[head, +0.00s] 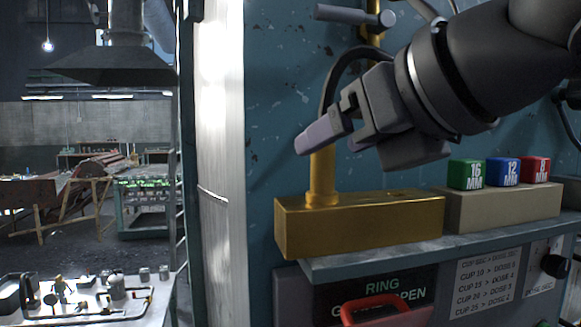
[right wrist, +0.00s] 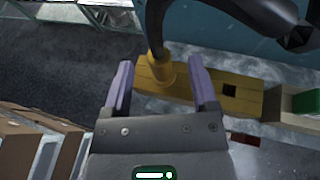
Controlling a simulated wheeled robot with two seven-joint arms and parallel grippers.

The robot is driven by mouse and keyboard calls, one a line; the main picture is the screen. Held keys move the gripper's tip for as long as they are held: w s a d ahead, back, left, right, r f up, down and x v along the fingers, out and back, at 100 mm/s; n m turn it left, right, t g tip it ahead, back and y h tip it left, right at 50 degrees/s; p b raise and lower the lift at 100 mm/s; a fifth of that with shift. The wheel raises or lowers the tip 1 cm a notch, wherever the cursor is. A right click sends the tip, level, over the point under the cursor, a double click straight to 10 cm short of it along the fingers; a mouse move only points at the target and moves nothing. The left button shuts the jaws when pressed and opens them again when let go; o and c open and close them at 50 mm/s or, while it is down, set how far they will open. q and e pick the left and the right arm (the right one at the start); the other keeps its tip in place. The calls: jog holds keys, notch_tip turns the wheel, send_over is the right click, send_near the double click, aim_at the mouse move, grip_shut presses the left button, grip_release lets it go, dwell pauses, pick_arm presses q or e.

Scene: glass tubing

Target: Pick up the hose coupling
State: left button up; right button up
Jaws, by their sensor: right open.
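The hose coupling, a yellow-gold cylinder with a wider foot (head: 322,178), stands upright on the left part of a gold block (head: 365,228). Its top is hidden behind my right gripper (head: 332,143) in the head view. A black hose (head: 328,85) arches down to it. In the right wrist view the coupling (right wrist: 160,72) shows between the tips of my right gripper (right wrist: 161,68), whose two purple-grey fingers are spread apart with visible gaps. The block (right wrist: 205,86) has a dark square hole to the right of the coupling. My left gripper is not in view.
Green (head: 466,174), blue (head: 503,171) and red (head: 536,170) blocks marked 16, 12 and 8 MM stand on a beige base (head: 500,207) to the right. A red handle (head: 375,305) is below the grey ledge. Open room lies left of the panel.

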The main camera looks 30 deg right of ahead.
aim_at(312, 156)
jog(key=p+x, duration=0.1)
jog(key=x, duration=0.4)
jog(key=shift+s, duration=0.15)
jog(key=shift+c, duration=0.6)
grip_shut()
